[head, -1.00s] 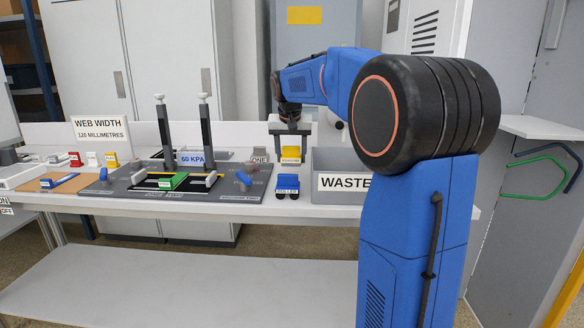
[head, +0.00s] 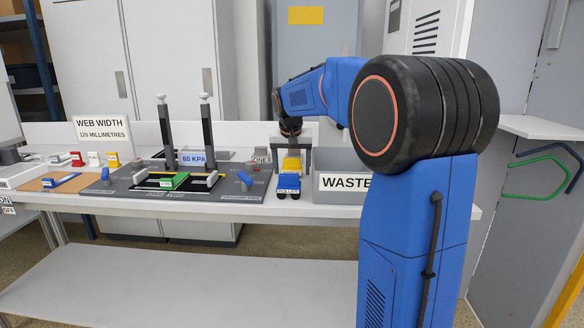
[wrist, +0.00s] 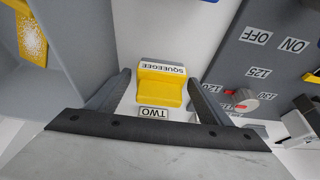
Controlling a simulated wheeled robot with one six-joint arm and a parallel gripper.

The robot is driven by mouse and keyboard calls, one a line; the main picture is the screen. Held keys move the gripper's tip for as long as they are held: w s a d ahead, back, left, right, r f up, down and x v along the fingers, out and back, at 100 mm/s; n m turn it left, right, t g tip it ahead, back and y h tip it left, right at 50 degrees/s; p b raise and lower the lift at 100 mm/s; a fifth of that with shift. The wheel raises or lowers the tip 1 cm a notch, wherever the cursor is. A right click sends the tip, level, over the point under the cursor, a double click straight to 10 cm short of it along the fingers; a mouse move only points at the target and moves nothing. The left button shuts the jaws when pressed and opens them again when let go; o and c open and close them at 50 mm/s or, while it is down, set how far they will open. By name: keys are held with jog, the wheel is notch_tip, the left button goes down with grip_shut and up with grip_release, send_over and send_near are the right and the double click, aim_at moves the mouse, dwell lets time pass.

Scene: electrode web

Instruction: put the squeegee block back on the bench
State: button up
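The squeegee block (wrist: 160,88) is a small yellow stepped block with a SQUEEGEE label on one face. In the wrist view it sits centred between the two dark fingers of my gripper (wrist: 160,77), whose tips lie close along its sides. In the head view my gripper (head: 292,157) points down at the right part of the bench (head: 210,209) with the yellow block low between its fingers, just behind the blue roller. The block's underside is hidden, so I cannot tell whether it touches the bench.
The blue roller block (head: 288,182) stands close in front of the squeegee block. The grey WASTE bin (head: 335,185) is just to the right. The dark plate (head: 120,181) with posts, clamps and a green block fills the bench to the left.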

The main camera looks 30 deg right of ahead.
jog(key=v, duration=1.2)
jog(key=shift+r, duration=0.2)
jog(key=shift+d, duration=0.1)
